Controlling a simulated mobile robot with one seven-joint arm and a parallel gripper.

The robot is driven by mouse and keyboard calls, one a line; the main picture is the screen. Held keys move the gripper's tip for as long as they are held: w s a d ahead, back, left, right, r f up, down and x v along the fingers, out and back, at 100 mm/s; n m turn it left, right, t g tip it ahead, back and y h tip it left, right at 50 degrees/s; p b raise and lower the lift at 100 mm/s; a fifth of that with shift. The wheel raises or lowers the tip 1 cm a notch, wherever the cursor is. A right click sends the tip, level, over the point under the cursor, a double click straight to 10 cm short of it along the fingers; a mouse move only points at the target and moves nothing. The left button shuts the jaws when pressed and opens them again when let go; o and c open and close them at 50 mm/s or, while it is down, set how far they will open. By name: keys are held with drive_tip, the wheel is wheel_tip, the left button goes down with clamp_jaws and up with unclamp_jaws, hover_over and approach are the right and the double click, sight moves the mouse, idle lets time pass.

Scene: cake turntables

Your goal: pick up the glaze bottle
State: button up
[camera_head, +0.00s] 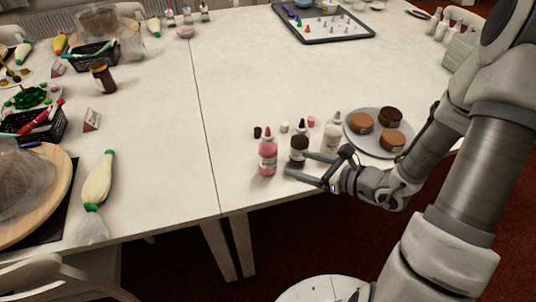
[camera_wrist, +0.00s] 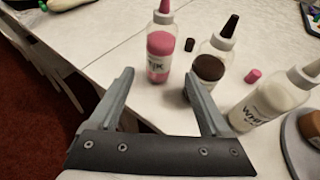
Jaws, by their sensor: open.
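Three glaze bottles stand upright near the front table edge: pink (camera_head: 267,155), dark brown (camera_head: 299,150) and white (camera_head: 332,136). The pictures do not show which one the task means. My gripper (camera_head: 297,164) is open and empty, low over the table just in front of the pink and brown bottles. In the wrist view, my gripper (camera_wrist: 159,76) has the pink bottle (camera_wrist: 160,56) beyond the gap between its fingertips. The brown bottle (camera_wrist: 211,62) is behind the right fingertip, which hides part of it. The white bottle (camera_wrist: 268,101) is further right.
A grey plate (camera_head: 356,143) with three round brown cakes is close on the right.

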sight(275, 157)
drive_tip(key=b+x, duration=0.1)
drive_tip(key=x, duration=0.9)
drive_tip(key=shift+w+a+f, duration=0.15)
drive_tip(key=shift+a, duration=0.05)
drive_tip(key=shift+b+x, duration=0.65)
drive_tip(key=shift+x, duration=2)
drive_tip(key=shift+d+f, duration=0.1)
drive_tip(key=c, duration=0.6)
wheel_tip(275, 157, up, 9)
drive_tip(key=shift+f+p, duration=0.2)
drive_tip(key=shift+p, duration=0.95)
drive_tip(key=shift+o, duration=0.7)
drive_tip(key=shift+r, duration=0.7)
drive_tip(key=shift+c, duration=1.1)
